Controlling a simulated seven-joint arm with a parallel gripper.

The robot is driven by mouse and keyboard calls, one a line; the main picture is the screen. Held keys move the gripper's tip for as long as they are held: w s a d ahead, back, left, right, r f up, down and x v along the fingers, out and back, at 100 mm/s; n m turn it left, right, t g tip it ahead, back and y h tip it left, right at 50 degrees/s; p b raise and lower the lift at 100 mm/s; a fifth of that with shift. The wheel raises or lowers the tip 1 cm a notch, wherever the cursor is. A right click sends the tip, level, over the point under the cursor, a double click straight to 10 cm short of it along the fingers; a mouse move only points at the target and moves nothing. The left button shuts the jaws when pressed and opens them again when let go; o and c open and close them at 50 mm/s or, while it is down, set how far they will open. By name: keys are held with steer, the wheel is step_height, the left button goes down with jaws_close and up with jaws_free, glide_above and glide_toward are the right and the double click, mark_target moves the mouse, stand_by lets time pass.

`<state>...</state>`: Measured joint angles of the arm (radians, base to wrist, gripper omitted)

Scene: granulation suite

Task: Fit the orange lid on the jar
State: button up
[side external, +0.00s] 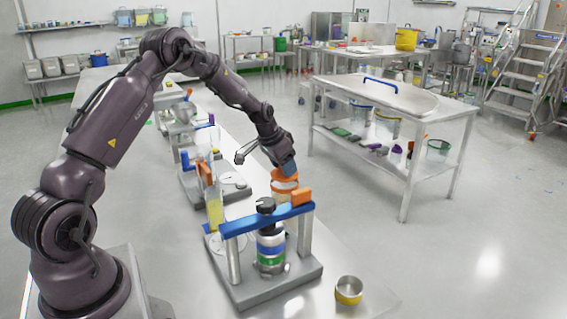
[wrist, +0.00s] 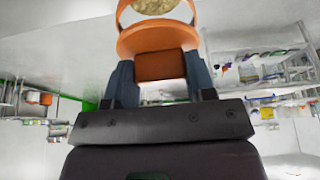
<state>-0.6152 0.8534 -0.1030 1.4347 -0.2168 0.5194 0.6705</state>
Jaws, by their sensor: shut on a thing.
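My gripper (side external: 287,168) is shut on the orange lid's block-shaped grip (wrist: 160,66), one dark finger on each side. In the wrist view the orange lid (wrist: 155,38) spreads out beyond this grip. In the side view the orange lid (side external: 284,174) is directly under the fingers, at the top of a white and orange jar (side external: 285,183). A grainy tan round surface (wrist: 155,5) inside an orange loop shows at the wrist view's top edge. Whether the lid touches the jar or sits level on it, I cannot tell. The jar's lower part is hidden behind the front fixture.
A fixture with a blue crossbar (side external: 240,223) stands just in front, holding a black-capped banded bottle (side external: 270,250). Another stand with a yellow column (side external: 215,212) is to the left. A small yellow-banded metal cup (side external: 349,291) is at the near right. A trolley (side external: 395,96) stands behind.

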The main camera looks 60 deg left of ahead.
steer(key=shift+f, duration=1)
stand_by(0.8)
steer(key=o, duration=1)
steer(key=v, duration=1.3)
